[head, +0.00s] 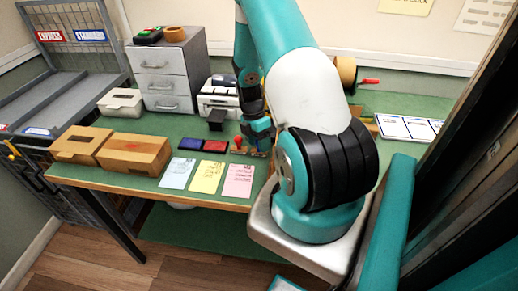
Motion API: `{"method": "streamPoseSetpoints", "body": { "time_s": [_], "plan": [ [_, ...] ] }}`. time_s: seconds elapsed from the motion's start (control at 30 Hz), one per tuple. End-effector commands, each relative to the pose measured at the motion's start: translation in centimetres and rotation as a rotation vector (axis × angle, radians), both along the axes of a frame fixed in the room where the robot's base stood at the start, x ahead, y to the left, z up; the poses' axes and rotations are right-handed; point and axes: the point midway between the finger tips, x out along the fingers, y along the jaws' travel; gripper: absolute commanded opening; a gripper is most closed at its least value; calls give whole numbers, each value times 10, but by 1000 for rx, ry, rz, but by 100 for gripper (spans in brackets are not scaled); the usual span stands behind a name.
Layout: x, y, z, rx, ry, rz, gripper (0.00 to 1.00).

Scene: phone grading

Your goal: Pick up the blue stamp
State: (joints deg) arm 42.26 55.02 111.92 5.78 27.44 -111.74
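Blue, yellow and pink paper slips (238,181) lie along the table's front edge. Two brown cardboard boxes (133,153) stand at the left. A grey drawer unit (172,75) and a white machine (219,98) stand behind. White cards (405,127) lie at the right.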

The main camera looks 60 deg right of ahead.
Motion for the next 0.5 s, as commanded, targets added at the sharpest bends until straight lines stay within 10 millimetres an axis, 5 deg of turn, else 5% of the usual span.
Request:
{"method": "streamPoseSetpoints", "body": {
  "time_s": [0.03,0.2,0.5],
  "plan": [
    [0,0,0,0,0,0,43],
    [0,0,0,0,0,0,6],
    [0,0,1,0,0,0,6]
  ]
}}
